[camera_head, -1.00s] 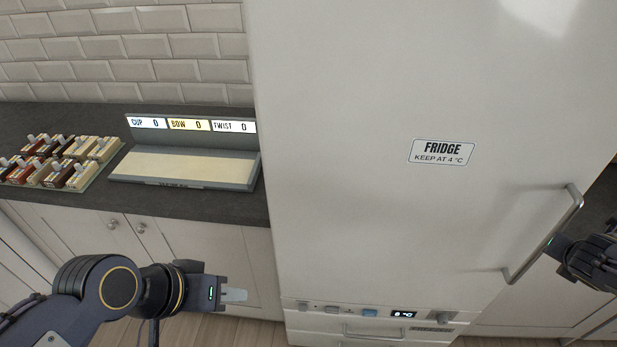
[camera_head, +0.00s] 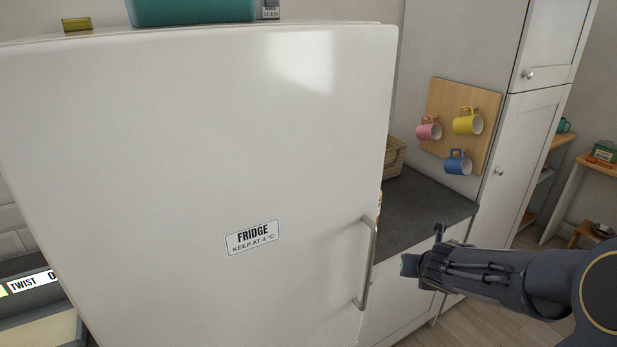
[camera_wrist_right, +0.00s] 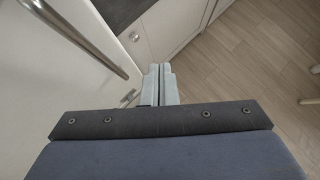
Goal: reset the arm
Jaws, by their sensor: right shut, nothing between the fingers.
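My right gripper (camera_head: 412,264) comes in from the right in the head view, just right of the fridge handle and apart from it. In the right wrist view its two pale fingers (camera_wrist_right: 159,84) are pressed together with nothing between them. The white fridge door (camera_head: 220,150) is closed, with a grey bar handle (camera_head: 369,265) on its right edge. The handle also shows at the upper left of the right wrist view (camera_wrist_right: 80,38). My left gripper is out of view.
A dark worktop (camera_head: 425,208) and white cabinets lie behind my right gripper. Pink (camera_head: 428,128), yellow (camera_head: 467,121) and blue (camera_head: 458,162) mugs hang on a wooden board (camera_head: 437,95). A teal box (camera_head: 195,10) sits on the fridge. Open wooden floor (camera_wrist_right: 235,60) lies right of the fingers.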

